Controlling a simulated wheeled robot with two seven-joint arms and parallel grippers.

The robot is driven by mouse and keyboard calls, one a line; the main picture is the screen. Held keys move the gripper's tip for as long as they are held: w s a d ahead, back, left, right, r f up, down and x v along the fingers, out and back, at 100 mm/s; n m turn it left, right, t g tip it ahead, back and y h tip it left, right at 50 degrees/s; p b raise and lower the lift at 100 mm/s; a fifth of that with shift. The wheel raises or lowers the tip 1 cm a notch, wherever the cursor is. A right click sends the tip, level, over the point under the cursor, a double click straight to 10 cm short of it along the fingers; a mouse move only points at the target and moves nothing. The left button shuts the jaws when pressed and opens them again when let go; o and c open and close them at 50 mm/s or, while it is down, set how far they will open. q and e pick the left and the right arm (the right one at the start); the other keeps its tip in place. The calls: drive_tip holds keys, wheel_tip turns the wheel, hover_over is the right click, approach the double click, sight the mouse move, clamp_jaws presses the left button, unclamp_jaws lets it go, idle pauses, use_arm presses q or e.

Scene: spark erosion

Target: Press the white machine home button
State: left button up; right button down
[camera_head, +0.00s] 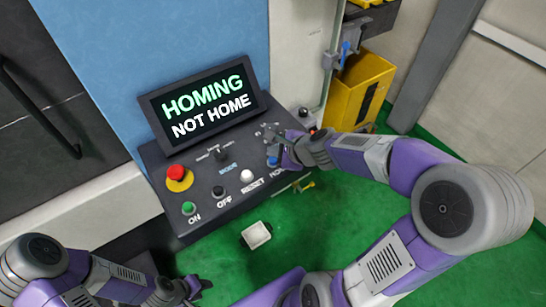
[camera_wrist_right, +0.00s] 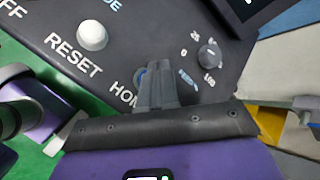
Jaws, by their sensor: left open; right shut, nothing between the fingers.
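The dark control panel (camera_head: 215,205) carries a row of buttons. A blue button (camera_head: 272,162) sits above the partly covered HOME label; in the right wrist view only a blue edge (camera_wrist_right: 141,76) shows beside my fingers. The white button (camera_head: 246,176) is labelled RESET, and it also shows in the right wrist view (camera_wrist_right: 92,35). My right gripper (camera_head: 282,150) is shut and empty, its fingertips (camera_wrist_right: 155,70) over the HOME button area; whether they touch it I cannot tell. My left gripper (camera_head: 198,287) is open and empty, low over the floor.
The screen (camera_head: 206,103) reads HOMING, NOT HOME. A red emergency stop (camera_head: 176,172), a green ON button (camera_head: 188,208), a black OFF button (camera_head: 218,191) and a knob (camera_wrist_right: 208,55) are on the panel. A yellow bin (camera_head: 355,90) stands behind my right arm.

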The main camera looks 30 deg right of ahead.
sight(275, 161)
drive_tip(key=shift+r+p, duration=2.55)
drive_tip(key=shift+r, duration=0.1)
drive_tip(key=shift+f, duration=0.1)
